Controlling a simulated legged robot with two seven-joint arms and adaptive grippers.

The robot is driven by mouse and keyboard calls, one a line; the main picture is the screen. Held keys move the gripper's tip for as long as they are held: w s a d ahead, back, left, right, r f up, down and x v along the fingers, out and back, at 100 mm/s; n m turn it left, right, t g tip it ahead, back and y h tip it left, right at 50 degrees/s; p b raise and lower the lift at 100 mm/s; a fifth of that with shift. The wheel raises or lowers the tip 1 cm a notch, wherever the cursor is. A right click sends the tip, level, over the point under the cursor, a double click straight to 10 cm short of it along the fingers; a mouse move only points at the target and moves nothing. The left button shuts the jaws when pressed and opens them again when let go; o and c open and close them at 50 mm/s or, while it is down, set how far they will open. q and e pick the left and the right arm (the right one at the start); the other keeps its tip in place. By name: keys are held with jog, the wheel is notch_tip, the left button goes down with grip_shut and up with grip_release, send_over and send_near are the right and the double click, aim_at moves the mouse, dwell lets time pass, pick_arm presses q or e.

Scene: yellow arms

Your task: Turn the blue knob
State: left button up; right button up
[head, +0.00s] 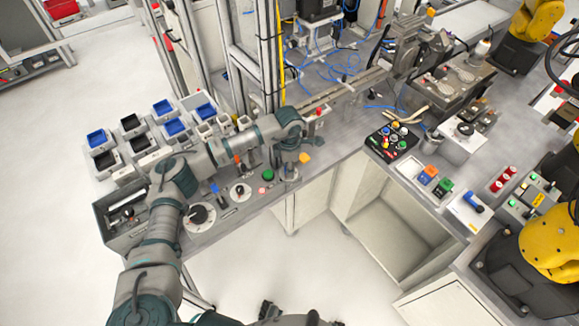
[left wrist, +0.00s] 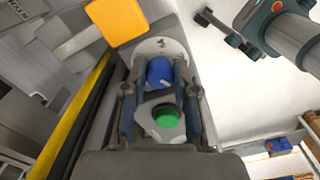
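In the left wrist view the blue knob (left wrist: 159,72) sits on a round pale plate (left wrist: 170,48) and has a white mark on its side. My left gripper (left wrist: 160,85) is open, one finger on each side of the knob; I cannot tell whether either touches it. In the head view my left gripper (head: 289,174) points down at the bench's front edge and hides most of this knob. Another blue handle (head: 473,202) stands on a white box at the right. What may be my right gripper shows in the left wrist view (left wrist: 232,38), its opening unclear.
A black dial (head: 198,214) is farther left. Blue and black bins (head: 174,127) stand behind my left arm. Open floor lies in front.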

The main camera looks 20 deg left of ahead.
pick_arm(q)
jog(key=o, duration=0.4)
jog(key=shift+a+f, duration=0.1)
jog(key=shift+f, duration=0.05)
jog(key=shift+o, duration=0.2)
notch_tip(320, 180, up, 12)
jog(key=shift+w, duration=0.1)
dwell(0.4)
